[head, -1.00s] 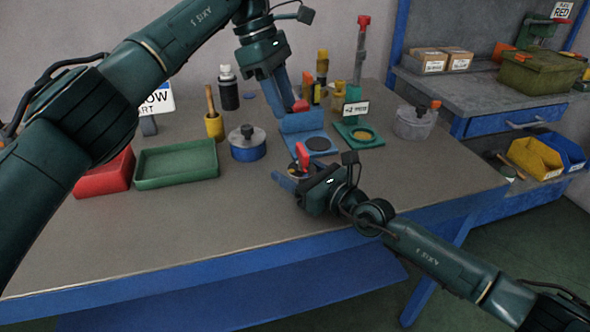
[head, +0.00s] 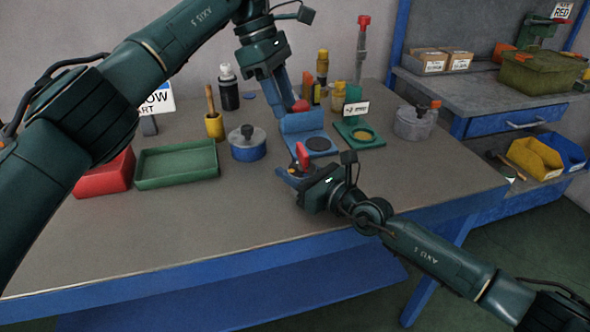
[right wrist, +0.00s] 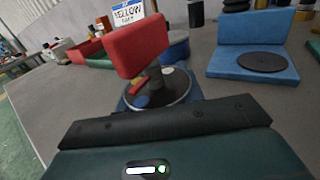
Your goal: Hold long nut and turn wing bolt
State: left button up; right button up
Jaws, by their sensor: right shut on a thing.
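The wing bolt has a red wing head (head: 302,155) that stands up just above my right gripper (head: 291,175). In the right wrist view the red wing (right wrist: 137,45) is close, tilted, on a dark stem over a round dark disc. The long nut cannot be made out clearly; my right gripper is shut at the spot below the wing, its fingertips mostly hidden. My left gripper (head: 293,100) hangs pointing down above the blue stand, behind and apart from the red wing. A red piece (head: 300,105) shows at its tip; its jaw gap is not clear.
A blue stand (head: 303,124) and a green stand (head: 360,134) with round pads are behind the right gripper. A blue lidded pot (head: 248,150), green tray (head: 177,170) and red bin (head: 105,178) are to the left. The front of the table is clear.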

pick_arm(q)
jog(key=n, duration=0.1)
jog(key=d+n+y, duration=0.1)
jog(key=n, duration=0.1)
jog(key=r+n+t, duration=0.1)
jog(key=n, duration=0.1)
jog(key=shift+s+d+r, duration=0.1)
jog(key=shift+s+d, duration=0.1)
jog(key=shift+s, duration=0.2)
jog(key=shift+c, duration=0.3)
jog(key=n+t+y, duration=0.4)
jog(key=n+t, duration=0.1)
jog(key=n, duration=1.5)
send_near(303, 149)
jog(key=x, duration=0.9)
jog(key=shift+c, duration=0.4)
grip_shut()
